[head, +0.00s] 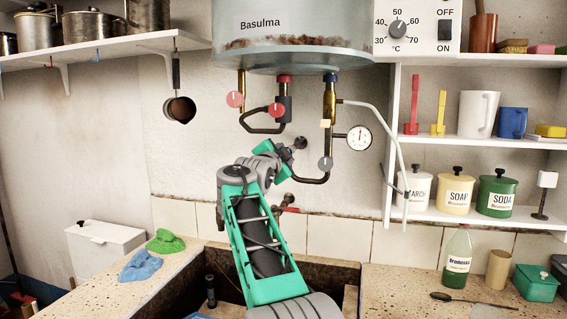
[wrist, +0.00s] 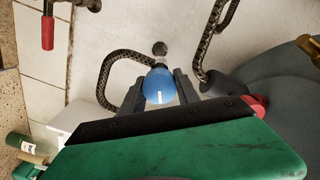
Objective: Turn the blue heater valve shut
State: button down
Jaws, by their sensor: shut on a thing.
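The blue heater valve knob (wrist: 160,88), with a white line on it, sits between the two dark fingers of my gripper (wrist: 158,80) in the wrist view. The fingers are shut on its sides. In the head view my gripper (head: 289,153) is at the wall below the heater tank (head: 290,45). There the blue knob is not clearly visible behind my gripper and arm. The tank has a blue collar (head: 330,77) on its right-hand outlet and a red collar (head: 284,78) on the middle one.
A red tap handle (wrist: 47,32) shows lower on the wall. The stone trough (head: 345,275) is below my arm.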

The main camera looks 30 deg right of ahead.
jog(key=m+b, duration=0.1)
jog(key=m, duration=0.2)
jog(key=shift+m+b, duration=0.4)
jog(key=shift+r+m, duration=0.15)
jog(key=shift+m, duration=0.65)
jog(key=shift+r, duration=0.15)
